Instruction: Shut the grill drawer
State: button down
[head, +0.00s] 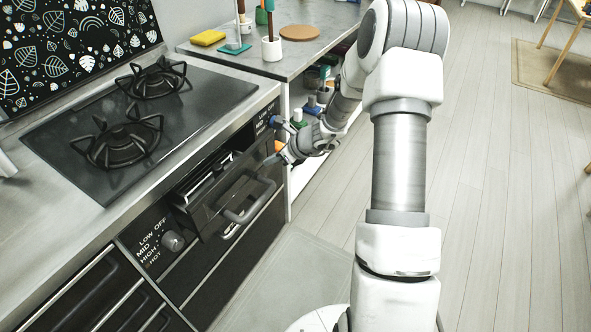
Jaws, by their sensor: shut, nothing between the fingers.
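The grill drawer (214,215) is in the stove front below the cooktop, in the head view. It stands partly out from the dark front, with a grey bar handle (250,210) on its face. My gripper (271,160) is shut and empty, to the upper right of the handle, close to the right end of the stove front. It appears apart from the handle. The exact gap between my fingertips and the stove front is hard to judge.
A cooktop with two burners (123,138) is above the drawer. A control knob (173,241) is left of the drawer. A counter (318,38) at the back holds a yellow sponge (207,38) and other small items. Floor (480,220) to the right is clear.

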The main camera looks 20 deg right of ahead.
jog(key=w+a, duration=0.1)
jog(key=w, duration=0.1)
jog(key=w+a+p, duration=0.1)
jog(key=w+a, duration=0.3)
jog(key=shift+w, duration=0.15)
jog(key=shift+d, duration=0.15)
